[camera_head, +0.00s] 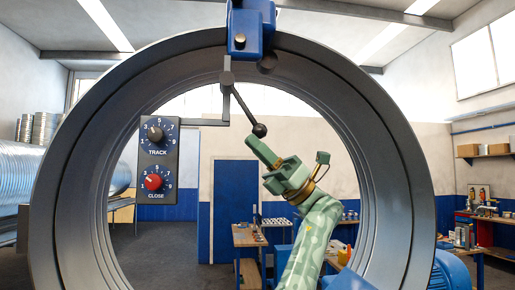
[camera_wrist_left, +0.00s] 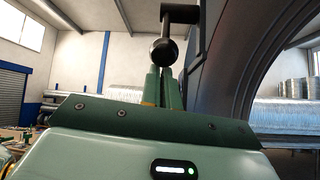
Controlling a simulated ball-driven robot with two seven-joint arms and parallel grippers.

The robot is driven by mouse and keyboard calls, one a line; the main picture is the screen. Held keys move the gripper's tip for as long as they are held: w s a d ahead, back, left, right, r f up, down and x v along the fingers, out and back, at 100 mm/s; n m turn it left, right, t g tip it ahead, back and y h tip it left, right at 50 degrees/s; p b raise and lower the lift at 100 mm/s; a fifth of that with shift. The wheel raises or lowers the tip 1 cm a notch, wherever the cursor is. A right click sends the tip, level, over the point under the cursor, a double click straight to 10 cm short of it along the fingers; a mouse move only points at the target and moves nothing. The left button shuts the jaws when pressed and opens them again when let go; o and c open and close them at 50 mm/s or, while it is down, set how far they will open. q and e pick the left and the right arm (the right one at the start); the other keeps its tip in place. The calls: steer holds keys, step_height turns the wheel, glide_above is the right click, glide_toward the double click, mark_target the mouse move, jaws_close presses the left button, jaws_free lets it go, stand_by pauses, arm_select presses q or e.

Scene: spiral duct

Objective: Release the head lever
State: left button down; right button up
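The head lever (camera_head: 242,104) is a dark rod that slopes down right from a grey pivot on the blue head (camera_head: 250,28) at the top of the ring. It ends in a black ball knob (camera_head: 260,130). My left gripper (camera_head: 252,141) is just below the knob, pointing up left. In the left wrist view its fingers (camera_wrist_left: 161,82) lie close together with a narrow gap, and the knob (camera_wrist_left: 163,50) shows at their tips. My right gripper is out of view.
The large dark ring (camera_head: 77,190) surrounds my arm in the picture. A control panel (camera_head: 158,170) with TRACK and CLOSE dials hangs left of the lever. Workbenches (camera_head: 248,238) and a blue door (camera_head: 233,190) stand behind. Space between panel and gripper looks clear.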

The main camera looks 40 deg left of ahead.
arm_select(q)
steer(key=shift+d+r, duration=0.2)
steer(key=shift+r, duration=0.05)
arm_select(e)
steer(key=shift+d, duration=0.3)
